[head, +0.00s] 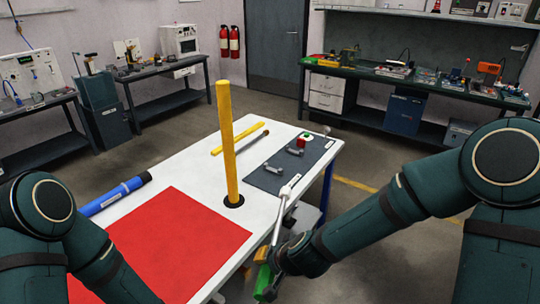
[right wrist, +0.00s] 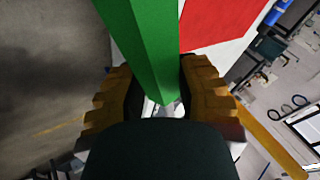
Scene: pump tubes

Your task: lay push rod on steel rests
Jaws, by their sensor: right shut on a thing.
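My right gripper (head: 272,262) is low at the table's near right edge, shut on a long thing that looks like the push rod. A green bar (right wrist: 145,45) lies between its fingers in the right wrist view, and green (head: 262,281) also shows under the gripper in the head view. A pale slender rod (head: 280,215) rises from the gripper beside the table; I cannot tell if it joins the green bar. Two grey steel rests (head: 295,151) (head: 274,168) stand on the dark mat (head: 262,182), apart from the gripper. My left arm shows, but its gripper is out of view.
A yellow tube (head: 227,140) stands upright in a black ring on the white table (head: 160,175). Another yellow bar (head: 239,138) lies behind it. A red sheet (head: 180,240) and blue tube (head: 115,195) lie left.

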